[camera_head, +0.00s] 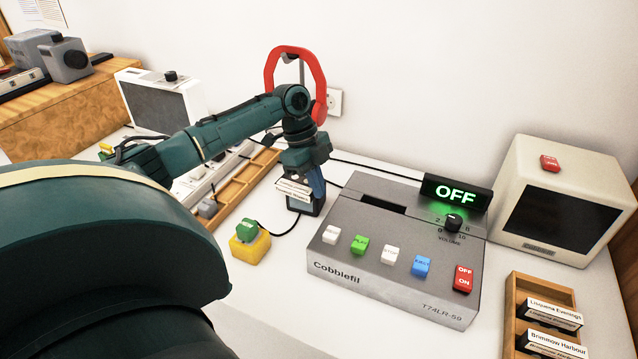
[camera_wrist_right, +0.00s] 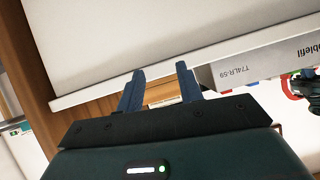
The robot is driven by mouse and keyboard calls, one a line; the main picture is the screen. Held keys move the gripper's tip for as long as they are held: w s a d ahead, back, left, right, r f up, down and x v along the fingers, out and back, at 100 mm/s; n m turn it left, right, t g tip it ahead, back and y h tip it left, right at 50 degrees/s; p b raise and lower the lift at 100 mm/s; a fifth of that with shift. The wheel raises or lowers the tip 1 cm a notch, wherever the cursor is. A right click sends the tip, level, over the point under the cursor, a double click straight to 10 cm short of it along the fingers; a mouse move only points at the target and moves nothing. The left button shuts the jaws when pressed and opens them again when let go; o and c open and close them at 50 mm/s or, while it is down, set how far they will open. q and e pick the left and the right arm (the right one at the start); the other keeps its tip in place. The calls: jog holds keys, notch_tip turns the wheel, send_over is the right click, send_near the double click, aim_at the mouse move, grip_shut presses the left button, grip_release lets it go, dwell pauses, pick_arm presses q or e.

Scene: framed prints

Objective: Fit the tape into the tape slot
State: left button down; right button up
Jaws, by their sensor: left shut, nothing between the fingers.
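The grey tape player (camera_head: 345,240) stands on the white table, with a dark rectangular tape slot (camera_head: 383,203) open in its top. A tape with a white label (camera_head: 293,189) shows at the fingers of my left gripper (camera_head: 314,190). These fingers are shut, left of the player, and the tape does not appear gripped between them. More labelled tapes (camera_head: 553,313) stand in a wooden rack (camera_head: 512,300) at the right. In the right wrist view, my right gripper (camera_wrist_right: 160,76) has its two blue fingers apart and empty, near the table edge and player corner.
A beige monitor (camera_head: 520,165) with a red block on top stands behind the rack. A green-lit OFF sign (camera_head: 456,195) rises at the player's back.

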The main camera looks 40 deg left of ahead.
pick_arm(q)
jog(key=shift+s+a+r+p, duration=0.1)
jog(key=shift+a+r+p, duration=0.05)
jog(key=shift+a+p, duration=0.8)
